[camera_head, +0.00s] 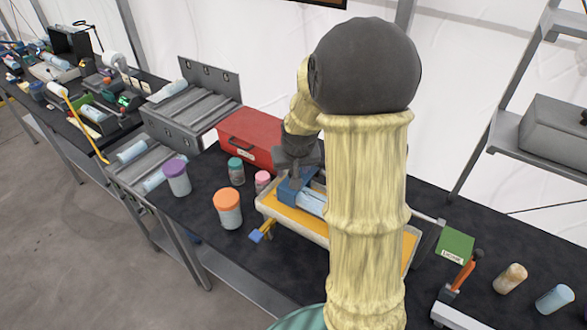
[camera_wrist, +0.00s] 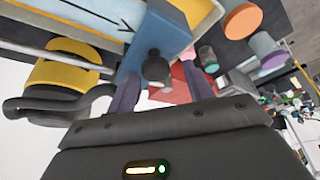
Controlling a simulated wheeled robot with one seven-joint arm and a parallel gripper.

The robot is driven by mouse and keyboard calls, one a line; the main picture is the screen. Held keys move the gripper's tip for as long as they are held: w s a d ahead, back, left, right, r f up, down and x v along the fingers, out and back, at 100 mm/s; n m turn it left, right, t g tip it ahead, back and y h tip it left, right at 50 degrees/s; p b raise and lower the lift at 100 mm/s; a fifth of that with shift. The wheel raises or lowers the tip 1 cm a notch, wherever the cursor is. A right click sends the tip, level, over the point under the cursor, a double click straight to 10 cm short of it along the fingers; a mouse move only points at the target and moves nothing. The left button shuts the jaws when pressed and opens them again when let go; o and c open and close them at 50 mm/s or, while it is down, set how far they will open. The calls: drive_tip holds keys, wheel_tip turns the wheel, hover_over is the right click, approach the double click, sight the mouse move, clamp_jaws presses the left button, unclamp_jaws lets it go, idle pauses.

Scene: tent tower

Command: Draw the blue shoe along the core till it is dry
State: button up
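The blue shoe (camera_head: 291,190) sits on the near left end of the core (camera_head: 313,203), a pale blue-white length lying in the yellow-floored tray (camera_head: 291,220). In the wrist view the shoe (camera_wrist: 140,56) is a blue block with a dark round knob (camera_wrist: 156,67) facing me. The core (camera_wrist: 90,15), pale with a black arrow, runs off to the upper left. My gripper (camera_wrist: 160,82) has its fingers apart, one each side of the knob, with gaps showing; it looks open. In the head view my gripper (camera_head: 295,165) is just above the shoe. My arm hides the core's right part.
A red toolbox (camera_head: 250,138) stands behind the tray. Orange-lidded (camera_head: 228,208) and purple-lidded (camera_head: 177,177) jars stand left of it. A green card (camera_head: 455,245) and small bottles (camera_head: 511,278) are on the right. A grey roller rack (camera_head: 195,98) stands at the upper left.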

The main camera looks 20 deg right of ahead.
drive_tip(key=shift+r, duration=0.1)
drive_tip(key=b+v, duration=0.3)
drive_tip(key=v, duration=1.4)
drive_tip(key=shift+r, duration=0.1)
drive_tip(key=s+a+f+n+g, duration=0.1)
drive_tip(key=s+a+f, duration=0.3)
drive_tip(key=f, duration=0.5)
drive_tip(key=s+a+f+n+g, duration=0.1)
drive_tip(key=s+a+f, duration=0.2)
drive_tip(key=s+f, duration=0.3)
wheel_tip(320, 180, down, 4)
drive_tip(key=shift+a+r+y, duration=0.15)
drive_tip(key=shift+a+y, duration=0.25)
